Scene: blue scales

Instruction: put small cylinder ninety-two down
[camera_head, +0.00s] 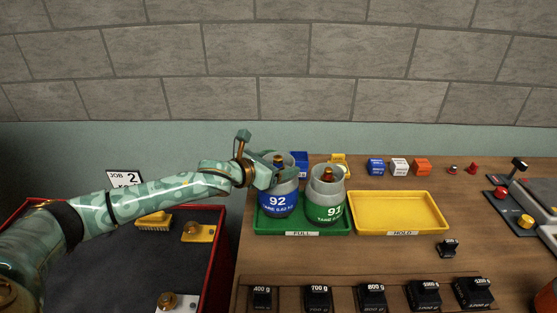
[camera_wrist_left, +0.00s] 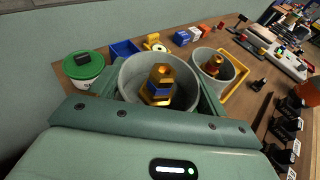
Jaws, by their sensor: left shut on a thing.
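The small cylinder ninety-two (camera_head: 278,203), blue below and grey above with a brass valve, is upright at the left of the green FULL tray (camera_head: 345,233). Whether its base touches the tray I cannot tell. My left gripper (camera_head: 283,171) is shut on its grey collar; in the left wrist view the fingers sit on both sides of cylinder ninety-two's collar (camera_wrist_left: 127,72). Cylinder ninety-one (camera_head: 325,207), green and grey, stands close beside it on the right of the same tray; it also shows in the left wrist view (camera_wrist_left: 229,68). My right gripper is not in view.
An empty yellow HOLD tray (camera_head: 398,228) lies to the right. Several black weights (camera_head: 372,297) line the front edge. Small coloured boxes (camera_head: 399,166) stand at the back. A green-lidded tub (camera_wrist_left: 84,67) is near the gripper. A red-edged bin (camera_head: 215,285) is at the left.

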